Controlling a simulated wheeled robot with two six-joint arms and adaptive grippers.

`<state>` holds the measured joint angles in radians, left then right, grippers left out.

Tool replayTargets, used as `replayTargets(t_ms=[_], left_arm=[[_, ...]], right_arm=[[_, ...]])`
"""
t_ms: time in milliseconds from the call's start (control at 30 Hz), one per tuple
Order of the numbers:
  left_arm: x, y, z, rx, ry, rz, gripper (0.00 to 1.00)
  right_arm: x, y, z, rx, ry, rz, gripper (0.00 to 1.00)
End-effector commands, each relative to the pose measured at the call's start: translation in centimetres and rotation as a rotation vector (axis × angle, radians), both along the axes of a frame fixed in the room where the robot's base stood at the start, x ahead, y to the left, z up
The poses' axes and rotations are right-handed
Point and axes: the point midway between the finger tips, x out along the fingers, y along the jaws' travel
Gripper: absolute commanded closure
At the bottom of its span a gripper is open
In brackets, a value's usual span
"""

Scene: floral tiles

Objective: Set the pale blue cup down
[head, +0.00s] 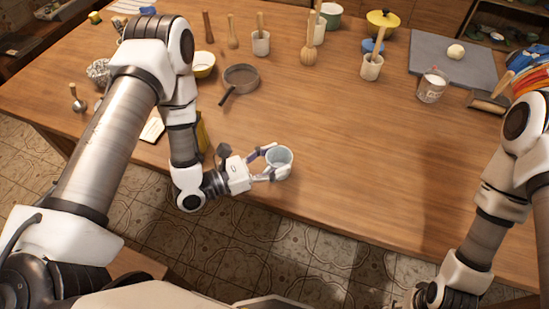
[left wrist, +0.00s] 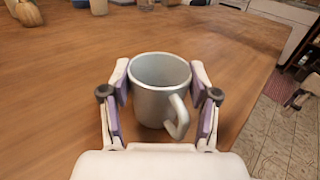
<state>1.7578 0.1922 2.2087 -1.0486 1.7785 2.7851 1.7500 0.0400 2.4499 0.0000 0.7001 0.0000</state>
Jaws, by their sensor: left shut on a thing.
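The pale blue cup (head: 279,158) is near the front edge of the wooden table (head: 330,130). My left gripper (head: 268,163) is shut on the cup, with one finger on each side of its body. In the left wrist view the cup (left wrist: 158,88) is upright and looks empty inside, with its handle toward the lower right, between the fingers of my left gripper (left wrist: 160,100). I cannot tell whether its base touches the tabletop. My right gripper (head: 420,298) is only partly in the head view at the bottom right, and its fingers are not clear.
A pan (head: 241,77) lies behind and left of the cup. Several utensils and small pots stand along the back. The middle of the table is clear.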

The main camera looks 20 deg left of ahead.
Motion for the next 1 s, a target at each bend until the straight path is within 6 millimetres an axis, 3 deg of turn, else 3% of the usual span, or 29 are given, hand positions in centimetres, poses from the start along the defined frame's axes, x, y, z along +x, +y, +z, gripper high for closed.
replayTargets(t_ms=[67,100,167,567,1000], left_arm=[[0.0,0.0,-0.4,0.0,0.0,0.0,0.77],[0.0,0.0,-0.4,0.0,0.0,0.0,0.36],[0.0,0.0,-0.3,0.0,0.0,0.0,0.15],[0.0,0.0,0.3,0.0,0.0,0.0,0.14],[-5.9,6.6,0.1,-0.001,0.002,0.009,0.14]], right_arm=[[0.0,0.0,-0.3,0.0,0.0,0.0,0.6],[0.0,0.0,-0.3,0.0,0.0,0.0,0.6],[0.0,0.0,-0.2,0.0,0.0,0.0,0.6],[0.0,0.0,0.3,0.0,0.0,0.0,0.6],[0.0,0.0,-0.1,0.0,0.0,0.0,0.6]])
